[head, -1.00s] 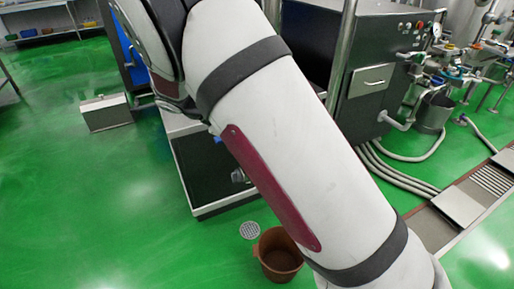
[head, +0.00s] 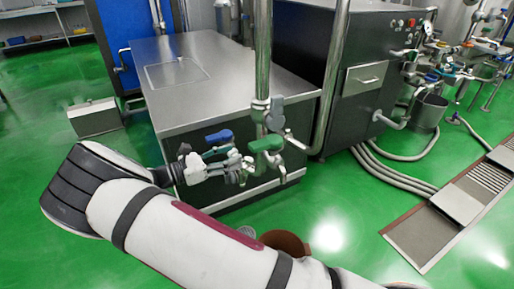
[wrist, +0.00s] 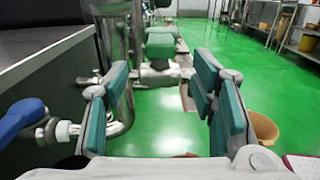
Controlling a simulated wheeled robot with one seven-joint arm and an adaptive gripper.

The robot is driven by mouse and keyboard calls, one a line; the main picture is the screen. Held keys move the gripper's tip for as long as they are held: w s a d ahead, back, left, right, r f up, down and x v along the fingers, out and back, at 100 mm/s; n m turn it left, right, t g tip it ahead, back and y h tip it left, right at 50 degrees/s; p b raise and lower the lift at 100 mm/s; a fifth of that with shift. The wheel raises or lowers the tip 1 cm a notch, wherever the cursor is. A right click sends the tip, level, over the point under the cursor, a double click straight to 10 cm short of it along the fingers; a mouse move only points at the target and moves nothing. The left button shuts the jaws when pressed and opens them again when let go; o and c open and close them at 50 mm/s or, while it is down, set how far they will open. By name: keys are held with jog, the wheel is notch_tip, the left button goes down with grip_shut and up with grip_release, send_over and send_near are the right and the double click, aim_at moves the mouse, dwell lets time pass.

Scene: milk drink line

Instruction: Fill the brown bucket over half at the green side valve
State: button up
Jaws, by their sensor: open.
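The green side valve handle (head: 266,144) sits on a pipe at the near corner of the steel tank. In the wrist view the green handle (wrist: 160,45) is ahead, between and beyond my fingertips. My gripper (head: 222,161) is open and empty, just left of the valve, its teal pads (wrist: 160,105) apart. The brown bucket (head: 287,243) stands on the floor below the valve, partly hidden by my arm. A tan-brown bucket (wrist: 264,131) shows at right in the wrist view; I cannot tell if it is the same one. The bucket's inside looks empty where visible.
A blue valve handle (head: 219,137) is close beside my gripper and also shows at left in the wrist view (wrist: 22,118). The steel tank (head: 225,85) stands behind. Hoses (head: 385,170) and a floor channel (head: 440,220) lie at right. Green floor is open.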

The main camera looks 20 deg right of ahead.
aim_at(250, 149)
jog(key=d, duration=0.3)
jog(key=w+d, duration=0.1)
jog(key=d, duration=0.2)
jog(key=w+d, duration=0.1)
jog(key=d, duration=0.2)
jog(key=shift+d+b, duration=0.2)
jog(key=shift+b, duration=0.2)
grip_shut()
